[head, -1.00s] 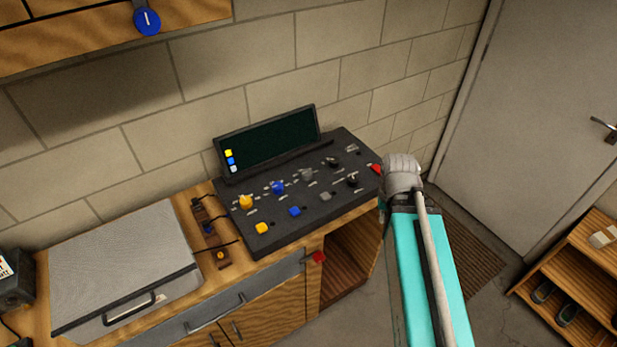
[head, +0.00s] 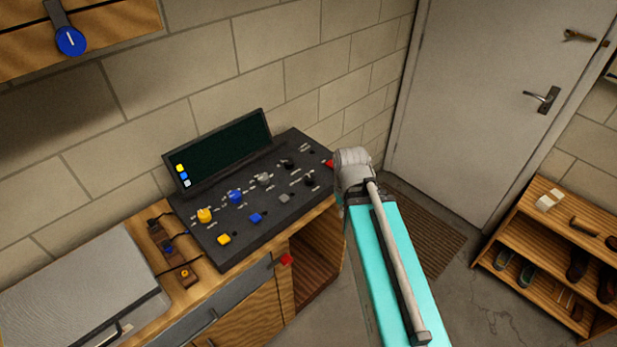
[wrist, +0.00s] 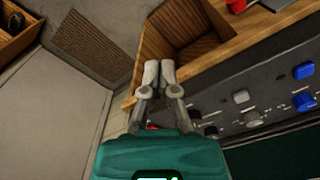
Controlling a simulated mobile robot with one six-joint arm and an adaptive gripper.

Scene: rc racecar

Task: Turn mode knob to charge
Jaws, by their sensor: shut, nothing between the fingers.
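A black control panel (head: 228,255) lies on the workbench with a dark screen at its back. It carries a yellow knob (head: 204,216), a blue knob (head: 235,197), a grey knob (head: 264,179) and black knobs (head: 310,180). Labels are too small to read, so I cannot tell which is the mode knob. In the head view my arm is right of the panel and its fingers are hidden. In the wrist view my gripper (wrist: 160,69) is shut and empty, beside the panel's end and apart from the knobs. The blue knob (wrist: 303,101) and grey knob (wrist: 241,96) show there.
An open cabinet compartment (head: 318,262) is under the panel. A grey case (head: 80,290) and a small wooden block with wires (head: 170,252) are at left. A door (head: 470,120) and shoe shelf (head: 560,240) stand at right. Floor around the mat (head: 425,235) is free.

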